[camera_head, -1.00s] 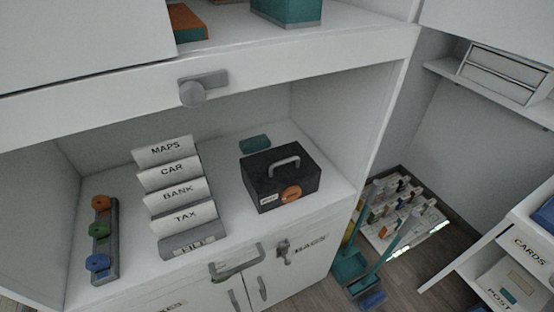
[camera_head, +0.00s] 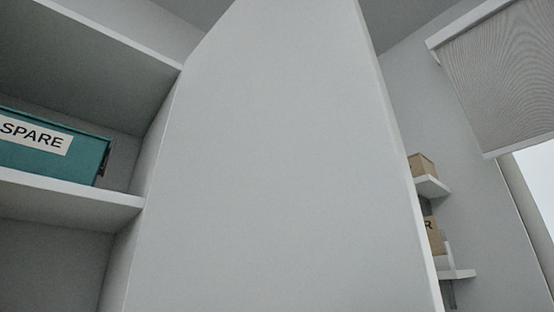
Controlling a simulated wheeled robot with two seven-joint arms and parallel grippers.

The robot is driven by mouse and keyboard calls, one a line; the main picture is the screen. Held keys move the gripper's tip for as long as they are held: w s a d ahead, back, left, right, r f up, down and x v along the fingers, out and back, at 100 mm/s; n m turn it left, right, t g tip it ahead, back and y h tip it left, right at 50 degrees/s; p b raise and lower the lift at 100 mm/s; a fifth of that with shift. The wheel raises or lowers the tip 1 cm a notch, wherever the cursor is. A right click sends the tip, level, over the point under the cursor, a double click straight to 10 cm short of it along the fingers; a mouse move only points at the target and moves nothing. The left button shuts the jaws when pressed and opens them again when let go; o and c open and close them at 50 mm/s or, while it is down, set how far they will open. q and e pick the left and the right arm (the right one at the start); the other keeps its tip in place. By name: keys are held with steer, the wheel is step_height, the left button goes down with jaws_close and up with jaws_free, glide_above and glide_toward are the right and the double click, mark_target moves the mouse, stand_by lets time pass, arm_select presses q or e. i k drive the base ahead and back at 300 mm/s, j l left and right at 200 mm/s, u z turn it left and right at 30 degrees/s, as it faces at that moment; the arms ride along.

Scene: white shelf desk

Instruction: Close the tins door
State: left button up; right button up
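A large plain pale door panel (camera_head: 270,170) fills the middle of the head view. It stands open, swung out from the right side of a white shelf unit (camera_head: 90,200). I see no label on this face, so I cannot tell whether it is the tins door. No handle shows on it. Neither of my grippers is in view.
A teal box marked SPARE (camera_head: 50,148) sits on a shelf at the left. Right of the panel, small wall shelves (camera_head: 432,186) hold brown boxes (camera_head: 422,166). A grey blind (camera_head: 505,75) hangs at the upper right.

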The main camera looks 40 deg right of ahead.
mark_target(283, 181)
steer(key=k+l+u, duration=0.15)
steer(key=l, duration=0.2)
steer(key=k+l+u, duration=0.1)
steer(key=l, duration=0.25)
steer(key=k+l+u, duration=0.15)
steer(key=l, duration=0.15)
steer(key=k+l+u, duration=0.1)
steer(key=l, duration=0.25)
